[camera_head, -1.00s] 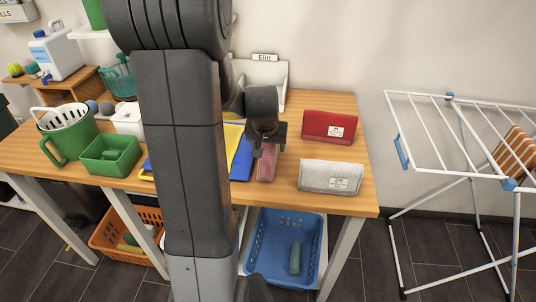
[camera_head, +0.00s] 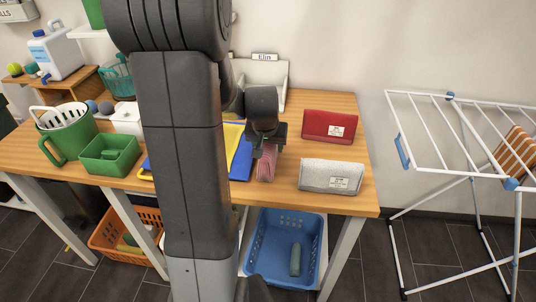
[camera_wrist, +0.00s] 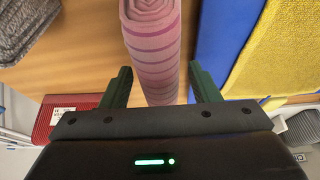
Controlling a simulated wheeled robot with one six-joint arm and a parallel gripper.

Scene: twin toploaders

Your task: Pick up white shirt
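I cannot make out a clearly white shirt. A pale grey-white folded piece with a label (camera_head: 331,176) lies at the table's front right; I cannot tell if it is a shirt. My gripper (camera_head: 268,140) is over the table, left of that piece, above a pink striped cloth roll (camera_head: 266,168). In the wrist view my gripper (camera_wrist: 162,88) is open, its two dark green fingers apart. The pink roll (camera_wrist: 153,45) shows between them, with gaps at both sides. I cannot tell how far above the roll the fingers are.
A red labelled piece (camera_head: 329,127) lies behind the grey-white one. Blue and yellow cloths (camera_head: 241,165) lie left of the roll. A green tray (camera_head: 109,154) stands further left. A blue basket (camera_head: 262,245) is below the table. A white drying rack (camera_head: 470,186) stands right.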

